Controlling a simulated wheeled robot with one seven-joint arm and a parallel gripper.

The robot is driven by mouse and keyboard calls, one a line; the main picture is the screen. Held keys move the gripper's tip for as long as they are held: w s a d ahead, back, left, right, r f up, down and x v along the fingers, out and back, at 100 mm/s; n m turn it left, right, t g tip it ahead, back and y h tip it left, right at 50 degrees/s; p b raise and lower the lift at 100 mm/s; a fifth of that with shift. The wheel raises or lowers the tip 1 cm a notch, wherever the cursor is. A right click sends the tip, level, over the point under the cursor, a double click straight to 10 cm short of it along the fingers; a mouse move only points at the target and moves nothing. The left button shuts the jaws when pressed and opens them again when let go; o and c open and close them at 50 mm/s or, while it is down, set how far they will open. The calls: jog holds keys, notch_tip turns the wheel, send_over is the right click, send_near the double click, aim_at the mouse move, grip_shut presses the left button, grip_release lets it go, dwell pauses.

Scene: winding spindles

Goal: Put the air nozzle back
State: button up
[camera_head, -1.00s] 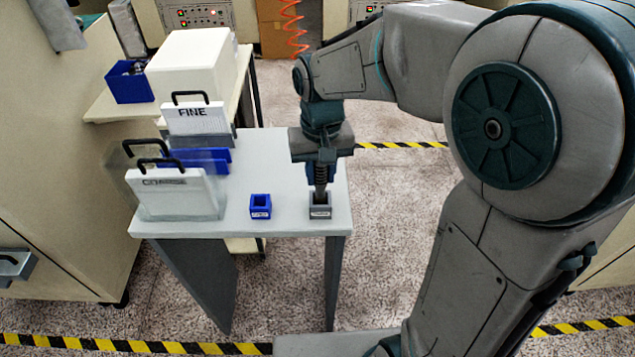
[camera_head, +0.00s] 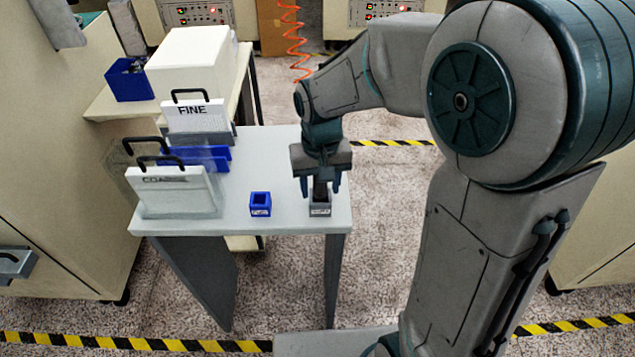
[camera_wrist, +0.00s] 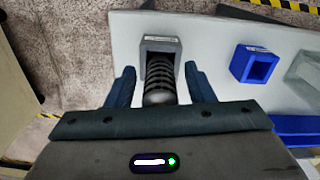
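The air nozzle (camera_wrist: 160,80) is a dark, ribbed piece standing in a small grey holder (camera_head: 320,210) at the front right of the grey table. Its lower end is hidden inside the holder. It also shows in the head view (camera_head: 320,189), under my gripper (camera_head: 319,185). My gripper points down over it, with one finger on each side. In the wrist view the fingers of my gripper (camera_wrist: 160,87) are spread, with a gap between each finger and the nozzle. The holder's rim (camera_wrist: 161,42) shows in the wrist view.
A small blue holder (camera_head: 260,205) stands left of the grey one. Clear bins with handled white cards (camera_head: 190,113) stand at the table's left. A blue bin (camera_head: 130,80) and a white box (camera_head: 190,62) sit behind. An orange coiled hose (camera_head: 295,40) hangs at the back.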

notch_tip(320, 180, up, 12)
jog(key=shift+r, duration=0.2)
jog(key=s+d+f+m+t, duration=0.1)
jog(key=s+d+f+t, duration=0.2)
jog(key=s+d, duration=0.8)
jog(key=shift+s+d+f, duration=0.2)
jog(key=shift+s+f, duration=0.5)
jog(key=shift+f, duration=0.25)
dwell(0.5)
